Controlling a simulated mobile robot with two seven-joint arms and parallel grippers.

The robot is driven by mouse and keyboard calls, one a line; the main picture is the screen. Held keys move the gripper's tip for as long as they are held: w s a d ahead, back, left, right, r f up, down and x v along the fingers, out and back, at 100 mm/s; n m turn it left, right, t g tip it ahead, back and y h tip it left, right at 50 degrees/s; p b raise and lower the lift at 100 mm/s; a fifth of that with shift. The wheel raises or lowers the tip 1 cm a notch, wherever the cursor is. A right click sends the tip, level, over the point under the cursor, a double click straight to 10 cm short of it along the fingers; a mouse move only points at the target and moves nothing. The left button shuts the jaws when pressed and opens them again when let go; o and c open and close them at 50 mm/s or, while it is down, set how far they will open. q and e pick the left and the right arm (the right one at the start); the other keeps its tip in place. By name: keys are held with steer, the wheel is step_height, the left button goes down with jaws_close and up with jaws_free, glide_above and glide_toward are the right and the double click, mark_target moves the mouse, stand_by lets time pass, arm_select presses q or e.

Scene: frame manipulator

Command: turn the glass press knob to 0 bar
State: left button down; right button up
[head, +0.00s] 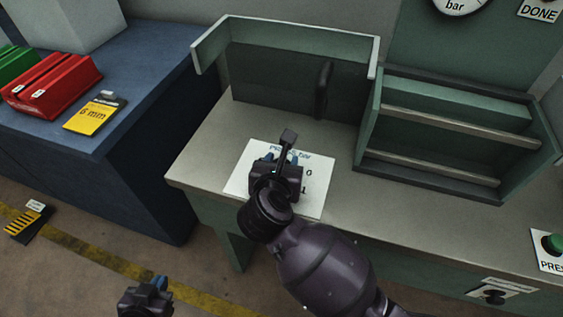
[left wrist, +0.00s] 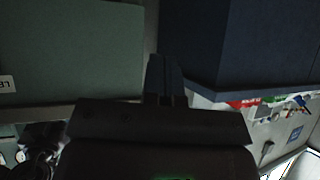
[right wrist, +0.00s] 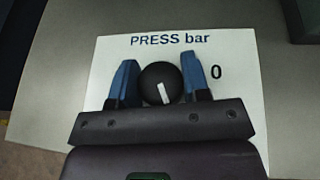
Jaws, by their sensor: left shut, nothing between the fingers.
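The glass press knob (right wrist: 160,84) is a round black knob with a white pointer mark, on a white plate (right wrist: 244,110) lettered "PRESS bar". The mark points toward the bottom of the right wrist view, slightly right. A "0" is printed to the knob's upper right; the plate's lower part is hidden by my gripper. My right gripper (right wrist: 158,78) has its blue fingers on both sides of the knob, close against it. In the head view the right gripper (head: 280,160) covers the knob. My left gripper (head: 160,283) is shut and empty, low at the left over the floor.
A green frame rack (head: 450,148) stands right of the plate, and a low-walled fixture (head: 285,65) stands behind. A green push button (head: 555,243) is at the right edge. A blue bench (head: 150,60) with red and green blocks stands left, across a gap.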

steer(key=shift+c, duration=1.2)
